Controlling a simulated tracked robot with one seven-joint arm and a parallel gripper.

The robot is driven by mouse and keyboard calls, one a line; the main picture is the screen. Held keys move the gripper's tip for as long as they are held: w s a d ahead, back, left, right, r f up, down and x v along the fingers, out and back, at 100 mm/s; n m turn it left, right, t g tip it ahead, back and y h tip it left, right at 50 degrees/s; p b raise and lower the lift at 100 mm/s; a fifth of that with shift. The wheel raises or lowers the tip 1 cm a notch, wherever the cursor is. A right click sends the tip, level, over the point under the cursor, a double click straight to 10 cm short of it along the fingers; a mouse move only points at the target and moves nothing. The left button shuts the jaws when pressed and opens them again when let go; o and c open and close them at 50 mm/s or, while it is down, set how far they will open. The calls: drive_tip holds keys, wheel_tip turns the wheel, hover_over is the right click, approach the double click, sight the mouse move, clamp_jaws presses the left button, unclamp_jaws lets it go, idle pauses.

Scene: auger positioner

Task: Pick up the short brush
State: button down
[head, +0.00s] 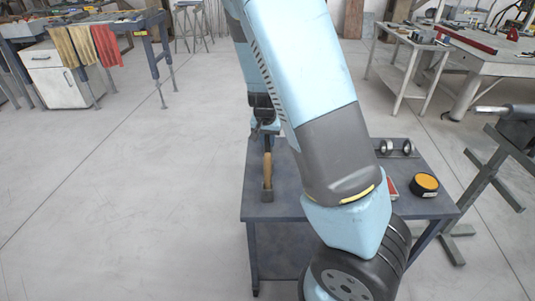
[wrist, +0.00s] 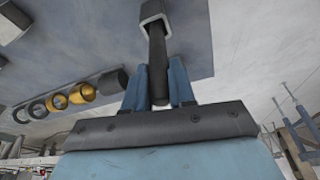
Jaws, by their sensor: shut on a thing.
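A square, pale-edged end shows beyond the fingertips. I cannot tell whether the brush touches the tabletop.
The grey table (head: 285,209) also bears a black and yellow round item (head: 424,184), a red item (head: 390,189) and a rack with shiny rings (head: 398,148). The wrist view shows a row of black and gold rings (wrist: 82,93). Open floor lies left; a metal stand is right.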

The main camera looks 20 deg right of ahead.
drive_tip(key=shift+r, duration=0.1)
wheel_tip(320, 180, up, 10)
drive_tip(key=shift+f, duration=0.1)
idle(0.7)
idle(0.4)
